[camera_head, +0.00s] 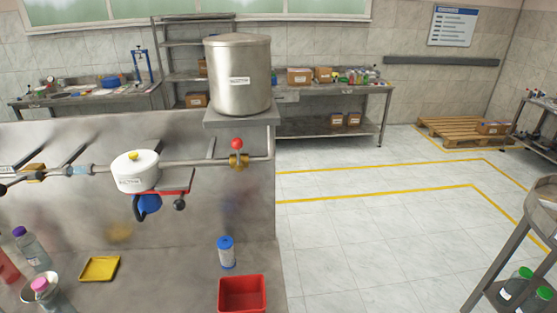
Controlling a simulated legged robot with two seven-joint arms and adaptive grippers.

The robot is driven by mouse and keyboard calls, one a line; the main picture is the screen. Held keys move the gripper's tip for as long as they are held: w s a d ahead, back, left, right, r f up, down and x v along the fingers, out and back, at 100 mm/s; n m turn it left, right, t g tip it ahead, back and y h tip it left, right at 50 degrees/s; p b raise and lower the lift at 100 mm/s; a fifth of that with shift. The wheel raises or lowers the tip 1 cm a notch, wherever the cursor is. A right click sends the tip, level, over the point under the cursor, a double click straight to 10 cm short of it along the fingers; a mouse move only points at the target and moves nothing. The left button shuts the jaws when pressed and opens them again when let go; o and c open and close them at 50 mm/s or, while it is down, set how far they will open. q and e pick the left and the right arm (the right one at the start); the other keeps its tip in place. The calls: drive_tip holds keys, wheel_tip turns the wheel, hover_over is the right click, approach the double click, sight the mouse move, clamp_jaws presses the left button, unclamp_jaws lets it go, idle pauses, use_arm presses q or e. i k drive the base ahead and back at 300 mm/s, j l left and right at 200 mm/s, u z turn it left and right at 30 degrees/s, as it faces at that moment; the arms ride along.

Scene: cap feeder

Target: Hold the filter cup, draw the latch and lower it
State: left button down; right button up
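A white round filter head (135,175) with a yellow knob on top sits in the pipe line on the metal panel. Below it hangs a dark blue cup (149,204), mostly hidden under the head; I take it as the filter cup. A red bar (172,192) runs beside the cup under a grey plate, and a black knob (180,205) hangs at its right; I cannot tell which part is the latch. A blue and white cylinder (226,253) stands upright on the bench below. Neither of my grippers is in view.
A red-handled valve (238,155) sits on the pipe to the right, under a steel tank (239,75). The bench holds a red bin (242,293), a yellow tray (100,269) and several bottles at left. Open floor lies right of the bench.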

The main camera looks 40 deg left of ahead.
sight(179, 204)
drive_tip(key=u, duration=2.35)
